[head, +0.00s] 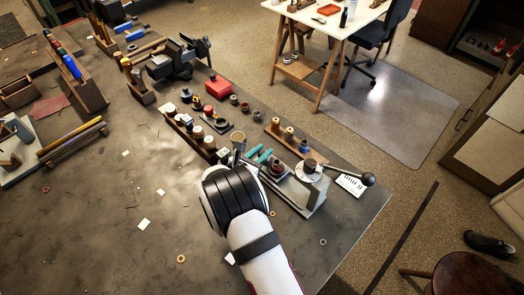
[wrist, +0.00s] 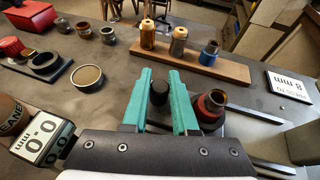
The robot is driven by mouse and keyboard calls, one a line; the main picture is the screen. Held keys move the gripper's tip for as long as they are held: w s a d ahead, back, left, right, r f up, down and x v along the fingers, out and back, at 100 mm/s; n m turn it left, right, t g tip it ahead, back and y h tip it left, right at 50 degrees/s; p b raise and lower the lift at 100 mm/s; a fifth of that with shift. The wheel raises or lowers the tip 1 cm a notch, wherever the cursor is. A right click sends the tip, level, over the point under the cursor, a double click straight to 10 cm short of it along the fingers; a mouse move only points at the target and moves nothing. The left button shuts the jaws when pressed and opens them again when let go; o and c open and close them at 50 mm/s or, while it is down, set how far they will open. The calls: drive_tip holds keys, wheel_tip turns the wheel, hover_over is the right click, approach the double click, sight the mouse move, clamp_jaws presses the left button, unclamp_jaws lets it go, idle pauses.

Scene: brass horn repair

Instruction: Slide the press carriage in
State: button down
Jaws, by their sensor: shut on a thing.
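My gripper (head: 262,154) is at the left end of the press (head: 309,184) in the head view. In the wrist view its two teal fingers (wrist: 160,90) stand on either side of a black knob (wrist: 158,93), shut on it. A dark red part with a brass ring (wrist: 211,104) stands just right of the fingers; it also shows in the head view (head: 276,168). Two pale rails (wrist: 252,115) run to the right from there. The carriage body is mostly hidden by my gripper. The press lever ends in a black ball (head: 367,179).
A card reading 8 mm (wrist: 296,86) lies beyond the rails. A wooden block with several spools (wrist: 180,58) is behind the fingers. The bench's front left (head: 110,240) is mostly clear.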

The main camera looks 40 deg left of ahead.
drive_tip(key=d, duration=1)
drive_tip(key=shift+d, duration=0.3)
drive_tip(key=c, duration=0.7)
unclamp_jaws()
drive_tip(key=shift+s+r, duration=0.15)
drive_tip(key=shift+s, duration=0.25)
drive_tip(key=v, duration=1.5)
